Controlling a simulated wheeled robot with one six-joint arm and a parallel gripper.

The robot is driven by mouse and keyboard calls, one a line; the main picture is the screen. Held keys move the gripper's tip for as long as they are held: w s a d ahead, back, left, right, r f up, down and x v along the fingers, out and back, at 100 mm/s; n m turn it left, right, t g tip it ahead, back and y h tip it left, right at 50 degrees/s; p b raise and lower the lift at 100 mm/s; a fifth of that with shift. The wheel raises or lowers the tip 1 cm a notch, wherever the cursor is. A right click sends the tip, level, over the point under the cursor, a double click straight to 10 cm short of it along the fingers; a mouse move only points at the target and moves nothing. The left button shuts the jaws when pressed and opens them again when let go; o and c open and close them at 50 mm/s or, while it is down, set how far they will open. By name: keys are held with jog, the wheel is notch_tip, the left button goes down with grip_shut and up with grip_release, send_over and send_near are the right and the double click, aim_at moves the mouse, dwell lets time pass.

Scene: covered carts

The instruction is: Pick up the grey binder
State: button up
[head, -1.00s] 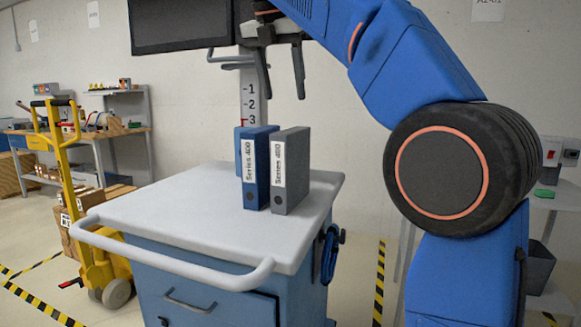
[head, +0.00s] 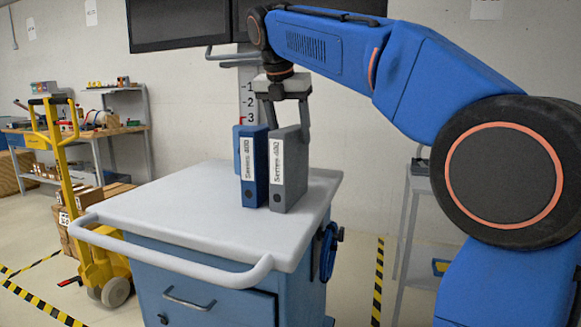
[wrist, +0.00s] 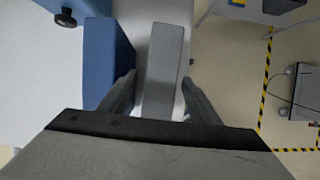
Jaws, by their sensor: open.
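The grey binder (head: 290,172) stands upright on the cart top in the head view, with a white spine label. A blue binder (head: 253,172) stands close to its left. My gripper (head: 288,132) is open and points down over the grey binder. In the wrist view the grey binder (wrist: 162,75) lies between the two fingers of my gripper (wrist: 160,92), and the blue binder (wrist: 104,60) is just outside the left finger. The left finger is in the narrow gap between the binders. Whether either finger touches a binder is unclear.
The cart top (head: 180,205) is bare to the left and front of the binders, with a rail handle (head: 170,255) along its edge. A monitor (head: 180,22) hangs behind. A yellow pallet truck (head: 75,200) stands at the left.

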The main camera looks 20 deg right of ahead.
jog(key=shift+x, duration=2.15)
jog(key=shift+f, duration=0.25)
grip_shut()
